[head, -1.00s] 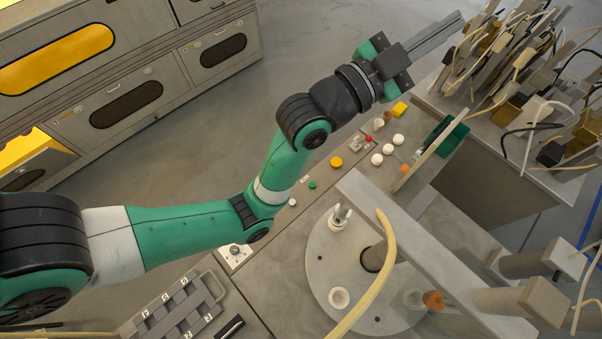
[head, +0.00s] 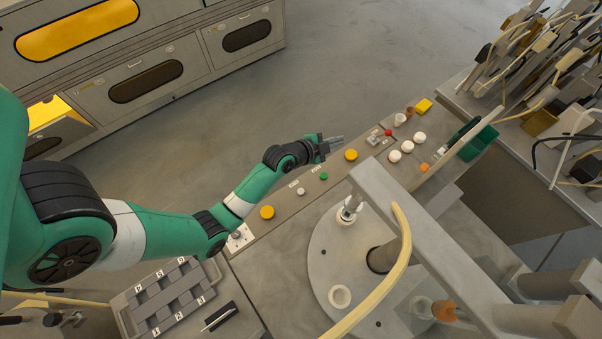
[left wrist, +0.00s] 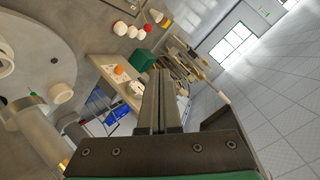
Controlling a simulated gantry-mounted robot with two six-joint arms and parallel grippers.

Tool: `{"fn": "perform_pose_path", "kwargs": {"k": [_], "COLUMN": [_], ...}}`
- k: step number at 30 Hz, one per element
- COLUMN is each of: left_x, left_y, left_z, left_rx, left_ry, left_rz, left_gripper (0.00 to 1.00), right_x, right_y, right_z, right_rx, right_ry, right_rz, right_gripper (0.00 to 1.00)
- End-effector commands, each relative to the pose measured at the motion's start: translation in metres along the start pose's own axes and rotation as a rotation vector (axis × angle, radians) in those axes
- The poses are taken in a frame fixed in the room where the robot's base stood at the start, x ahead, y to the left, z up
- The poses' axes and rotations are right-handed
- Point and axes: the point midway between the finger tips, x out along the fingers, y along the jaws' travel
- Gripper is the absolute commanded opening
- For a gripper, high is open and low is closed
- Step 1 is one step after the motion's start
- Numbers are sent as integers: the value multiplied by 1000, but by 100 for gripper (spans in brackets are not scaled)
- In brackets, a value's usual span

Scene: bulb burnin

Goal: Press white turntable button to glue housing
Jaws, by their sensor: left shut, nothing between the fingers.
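My left gripper (head: 337,139) is shut and empty, over the far edge of the console, and its straight fingers (left wrist: 163,105) show in the left wrist view. A small white button (head: 301,191) sits on the console strip between a green button (head: 323,176) and a yellow button (head: 267,212). The gripper is apart from it, up and to its right. The grey round turntable (head: 322,228) carries a white housing (head: 347,215) with a metal piece on it, an empty white cup (head: 340,296) and an orange piece (head: 445,311) beside clear glass. My right gripper is not seen.
Another yellow button (head: 351,155) lies just below the gripper. Several white domes (head: 407,146), a red button (head: 388,132) and a green bin (head: 480,139) are farther right. A grey beam (head: 430,230) with a cream hose (head: 402,240) crosses above the turntable.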

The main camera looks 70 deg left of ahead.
Motion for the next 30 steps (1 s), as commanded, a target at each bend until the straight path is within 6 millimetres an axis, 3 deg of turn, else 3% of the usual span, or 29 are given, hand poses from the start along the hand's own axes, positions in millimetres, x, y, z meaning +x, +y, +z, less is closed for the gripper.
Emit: {"fn": "perform_pose_path", "kwargs": {"k": [1, 6, 12, 18, 30], "left_x": [1, -7, -23, -30, -29], "left_y": [17, 66, 112, 129, 130], "left_z": [27, 100, 157, 176, 177], "left_rx": [-8, -31, -60, -72, -72], "left_ry": [-39, -148, -240, -271, -271], "left_rz": [21, 90, 153, 175, 175], "left_gripper": [0, 0, 0, 0, 0], "right_x": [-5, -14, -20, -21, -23], "right_y": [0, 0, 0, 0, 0], "right_z": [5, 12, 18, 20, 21], "right_rx": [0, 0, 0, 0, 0], "right_ry": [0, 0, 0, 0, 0], "right_rz": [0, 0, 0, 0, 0], "right_gripper": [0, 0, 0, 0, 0]}}
